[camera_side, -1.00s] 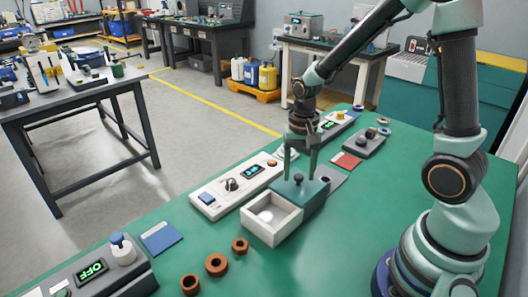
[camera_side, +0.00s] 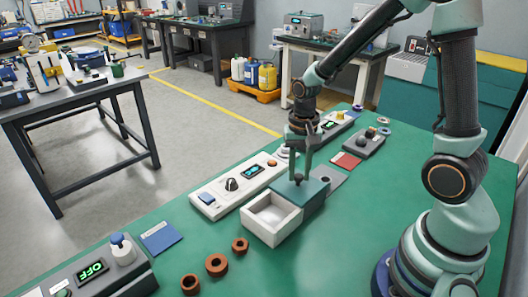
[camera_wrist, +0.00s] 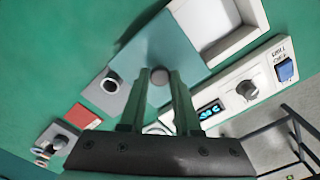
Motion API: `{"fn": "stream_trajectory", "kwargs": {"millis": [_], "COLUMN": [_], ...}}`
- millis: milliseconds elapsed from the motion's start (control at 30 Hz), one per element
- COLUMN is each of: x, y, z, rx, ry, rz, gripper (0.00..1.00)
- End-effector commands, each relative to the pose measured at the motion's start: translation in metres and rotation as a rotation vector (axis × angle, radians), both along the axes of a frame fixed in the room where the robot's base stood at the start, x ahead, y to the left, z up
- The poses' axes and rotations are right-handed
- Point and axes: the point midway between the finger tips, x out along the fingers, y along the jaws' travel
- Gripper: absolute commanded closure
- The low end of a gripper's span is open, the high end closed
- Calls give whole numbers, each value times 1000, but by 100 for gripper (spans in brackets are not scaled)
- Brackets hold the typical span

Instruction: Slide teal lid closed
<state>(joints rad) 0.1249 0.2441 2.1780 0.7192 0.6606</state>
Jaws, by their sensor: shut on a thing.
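The teal lid (camera_side: 312,190) covers the far part of a white open-topped box (camera_side: 262,227), and the near part of the box is uncovered and looks empty. A dark knob stands on the lid. My gripper (camera_side: 299,178) is over the lid with its fingers shut on the knob. In the wrist view the teal lid (camera_wrist: 150,52) lies under my gripper (camera_wrist: 160,75), with the round knob between the fingertips. The white box opening (camera_wrist: 215,25) shows at the upper right there.
A white control panel (camera_side: 222,190) with a dial and display stands close behind the box. Brown rings (camera_side: 216,264) lie in front. The green table right of the box is clear.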

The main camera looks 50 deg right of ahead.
Motion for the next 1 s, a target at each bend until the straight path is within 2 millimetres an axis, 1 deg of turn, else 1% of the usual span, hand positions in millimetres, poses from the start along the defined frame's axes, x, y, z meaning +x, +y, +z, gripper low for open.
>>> {"fn": "stream_trajectory", "kwargs": {"millis": [867, 933, 1000], "x": [0, 0, 0], "y": [0, 2, 10], "z": [1, 1, 1], "rx": [0, 0, 0], "ry": [0, 0, 0], "rz": [0, 1, 5], "gripper": [100, 100, 100]}}
